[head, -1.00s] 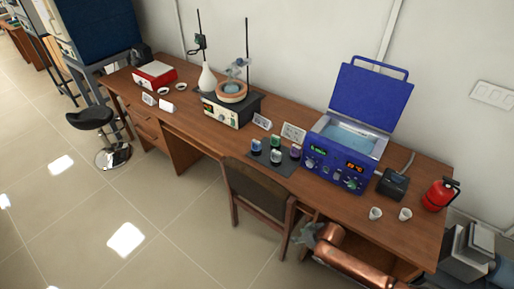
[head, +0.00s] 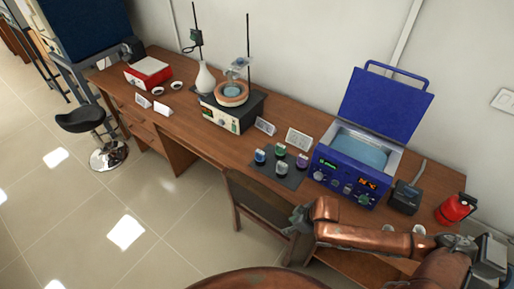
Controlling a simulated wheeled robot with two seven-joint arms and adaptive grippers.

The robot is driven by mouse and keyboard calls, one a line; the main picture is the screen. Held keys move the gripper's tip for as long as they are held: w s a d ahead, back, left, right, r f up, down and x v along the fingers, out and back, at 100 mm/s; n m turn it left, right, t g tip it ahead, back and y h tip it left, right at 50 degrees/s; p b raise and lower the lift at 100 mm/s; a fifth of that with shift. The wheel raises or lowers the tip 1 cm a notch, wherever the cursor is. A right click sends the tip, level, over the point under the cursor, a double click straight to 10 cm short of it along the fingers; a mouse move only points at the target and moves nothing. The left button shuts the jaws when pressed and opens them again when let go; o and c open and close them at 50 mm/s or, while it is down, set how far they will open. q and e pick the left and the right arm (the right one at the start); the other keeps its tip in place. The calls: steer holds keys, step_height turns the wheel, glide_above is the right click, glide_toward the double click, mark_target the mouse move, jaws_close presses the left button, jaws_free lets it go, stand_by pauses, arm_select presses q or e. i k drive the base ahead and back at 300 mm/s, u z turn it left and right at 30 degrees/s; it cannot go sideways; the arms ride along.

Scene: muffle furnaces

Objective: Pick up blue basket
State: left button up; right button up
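I cannot make out a blue basket in the head view. The clearly blue item is a box-shaped water bath (head: 345,178) with its lid (head: 385,107) raised, on the right half of the wooden desk. My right gripper (head: 298,217) is small and grey at the end of my copper arm. It is in front of the desk's edge, by the chair back, left of and nearer than the water bath. Its fingers are too small to show whether they are open. My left gripper is out of view.
The wooden desk (head: 185,123) stands along the wall.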

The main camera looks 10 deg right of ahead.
mark_target(260, 157)
steer(key=i, duration=1.4)
